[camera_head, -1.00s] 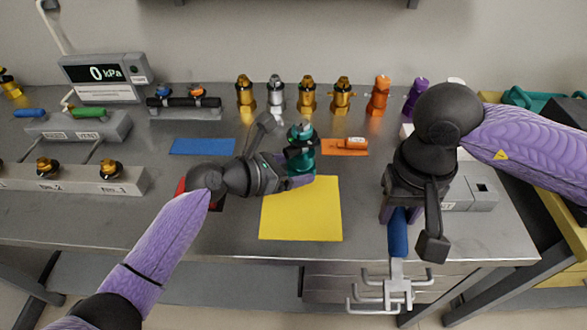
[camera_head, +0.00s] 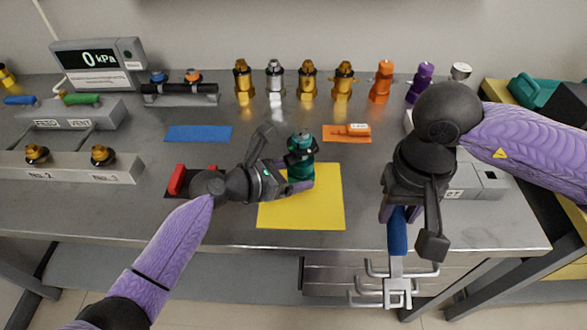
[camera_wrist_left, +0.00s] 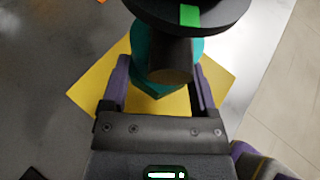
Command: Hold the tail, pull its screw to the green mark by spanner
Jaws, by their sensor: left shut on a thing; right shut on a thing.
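A teal valve-like piece (camera_head: 301,168) with a black cap stands upright over the back part of the yellow mat (camera_head: 300,212). My left gripper (camera_head: 292,181) is shut on its teal body from the left. In the left wrist view the teal body (camera_wrist_left: 152,92) lies between the purple fingers, and a green mark (camera_wrist_left: 190,15) shows on the black cap (camera_wrist_left: 215,12). I cannot tell whether the piece touches the mat. My right gripper (camera_head: 397,212) is shut on the blue handle of a spanner (camera_head: 397,236). Its metal pronged end (camera_head: 397,287) hangs past the table's front edge.
Gold, silver, orange and purple valves (camera_head: 308,84) stand along the back. A blue mat (camera_head: 198,134) and an orange mat (camera_head: 345,138) lie in front of them. A red-handled item (camera_head: 177,180) lies left of my left gripper. The front table strip is clear.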

